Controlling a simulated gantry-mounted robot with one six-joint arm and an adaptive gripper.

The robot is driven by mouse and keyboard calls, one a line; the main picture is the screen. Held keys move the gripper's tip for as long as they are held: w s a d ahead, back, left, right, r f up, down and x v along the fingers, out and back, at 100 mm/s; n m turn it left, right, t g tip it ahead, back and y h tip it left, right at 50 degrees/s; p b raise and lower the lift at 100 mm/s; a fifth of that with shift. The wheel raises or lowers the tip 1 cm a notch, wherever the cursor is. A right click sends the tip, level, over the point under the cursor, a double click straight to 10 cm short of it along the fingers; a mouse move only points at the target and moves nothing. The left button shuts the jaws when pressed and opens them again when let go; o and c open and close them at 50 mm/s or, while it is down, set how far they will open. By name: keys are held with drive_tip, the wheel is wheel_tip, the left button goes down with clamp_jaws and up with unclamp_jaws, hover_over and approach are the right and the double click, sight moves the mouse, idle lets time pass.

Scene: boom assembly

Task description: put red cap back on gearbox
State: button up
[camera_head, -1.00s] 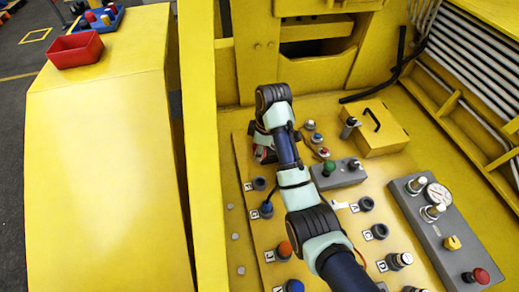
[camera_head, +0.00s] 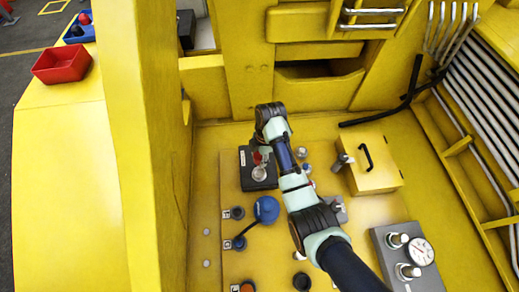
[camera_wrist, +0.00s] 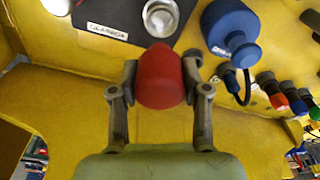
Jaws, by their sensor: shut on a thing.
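The red cap (camera_wrist: 160,78) sits between the fingers of my gripper (camera_wrist: 161,72) in the wrist view, and the gripper is shut on it. The gearbox is a dark block (camera_head: 250,183) left of my arm in the head view. In the wrist view its labelled dark plate (camera_wrist: 105,15) lies beyond the cap, with a round silver port (camera_wrist: 160,16). A gap shows between cap and port in the picture; their exact distance is unclear. In the head view, a bit of red shows beside the port, and my gripper is mostly hidden by my arm.
A blue cap (camera_head: 266,209) on a black tether stands close to the gearbox; it also shows in the wrist view (camera_wrist: 233,25). A yellow box with a black handle (camera_head: 375,165) and a grey gauge panel (camera_head: 382,238) are to the right. A red bin (camera_head: 62,64) is far left.

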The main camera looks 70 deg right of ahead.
drive_tip(key=shift+a+f+b, duration=0.2)
drive_tip(key=shift+f+b, duration=0.1)
drive_tip(key=shift+f, duration=0.05)
drive_tip(key=shift+f+b, duration=0.7)
wheel_tip(320, 180, down, 5)
drive_tip(key=b, duration=0.5)
drive_tip(key=shift+f+b, duration=0.5)
drive_tip(key=shift+f, duration=0.7)
drive_tip(key=o, duration=1.2)
drive_tip(key=shift+r, duration=0.1)
